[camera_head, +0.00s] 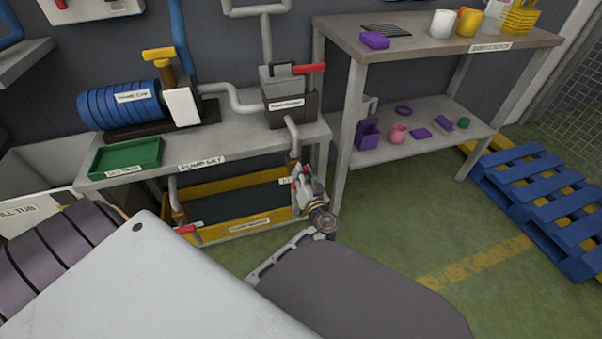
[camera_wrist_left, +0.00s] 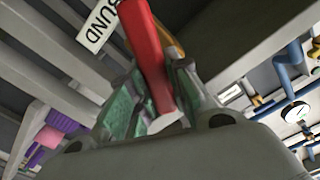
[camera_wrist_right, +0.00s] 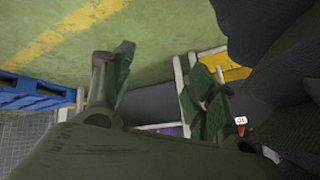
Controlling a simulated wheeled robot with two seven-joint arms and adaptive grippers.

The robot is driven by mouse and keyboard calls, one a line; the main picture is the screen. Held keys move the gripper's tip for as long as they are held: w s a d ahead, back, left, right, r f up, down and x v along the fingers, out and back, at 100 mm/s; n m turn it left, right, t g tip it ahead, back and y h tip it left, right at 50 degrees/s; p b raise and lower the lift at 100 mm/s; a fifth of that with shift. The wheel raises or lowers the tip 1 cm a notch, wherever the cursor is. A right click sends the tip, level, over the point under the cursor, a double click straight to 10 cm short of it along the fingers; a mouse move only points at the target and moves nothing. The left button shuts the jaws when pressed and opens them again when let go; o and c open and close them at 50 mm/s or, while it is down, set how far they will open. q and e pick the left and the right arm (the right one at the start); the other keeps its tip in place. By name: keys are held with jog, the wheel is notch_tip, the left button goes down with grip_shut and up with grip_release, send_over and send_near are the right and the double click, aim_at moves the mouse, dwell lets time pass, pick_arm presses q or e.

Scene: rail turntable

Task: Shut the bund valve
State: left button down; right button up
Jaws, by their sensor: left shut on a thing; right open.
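The bund valve's red lever (camera_wrist_left: 148,55) runs between the fingers of my left gripper (camera_wrist_left: 150,100) in the left wrist view, with a BUND tag (camera_wrist_left: 97,25) beside it. My left gripper is shut on the lever. In the head view my left gripper (camera_head: 302,188) is at the right end of the yellow bund tray (camera_head: 214,232), below the pump bench; it hides most of the valve there. My right gripper (camera_wrist_right: 158,92) shows in the right wrist view, open and empty, with floor and bench legs beyond it. It is not seen in the head view.
The pump bench (camera_head: 240,150) carries a blue motor (camera_head: 112,104), a green tray (camera_head: 128,155) and another red lever (camera_head: 308,68). One more red handle (camera_head: 186,229) is at the tray's left end. A shelf table (camera_head: 420,45) and blue pallet (camera_head: 545,205) stand right; floor between is clear.

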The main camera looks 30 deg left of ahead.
pick_arm(q)
jog(key=m, duration=0.1)
jog(key=m+p, duration=0.1)
jog(key=m, duration=0.2)
jog(key=shift+w+d+f, duration=0.15)
jog(key=shift+w+d, duration=0.05)
jog(key=shift+w, duration=0.05)
jog(key=m, duration=0.1)
jog(key=m+p, duration=0.2)
jog(key=shift+w+d+f+m, duration=0.15)
jog(key=shift+f+m, duration=0.1)
jog(key=shift+m, duration=0.15)
jog(key=shift+f+m+p, duration=0.15)
jog(key=shift+m+p, duration=0.4)
jog(key=shift+m, duration=0.35)
jog(key=shift+f+m+p, duration=0.2)
jog(key=shift+m+p, duration=0.15)
jog(key=shift+m, duration=0.35)
jog(key=shift+f+m+p, duration=0.15)
jog(key=shift+m+p, duration=0.2)
jog(key=shift+m, duration=0.35)
pick_arm(e)
notch_tip(320, 180, up, 8)
jog(key=d+g+h, duration=0.1)
jog(key=shift+s+d+n, duration=0.15)
jog(key=shift+d+n, duration=0.1)
jog(key=shift+n, duration=0.05)
pick_arm(q)
jog(key=c, duration=1.3)
grip_release()
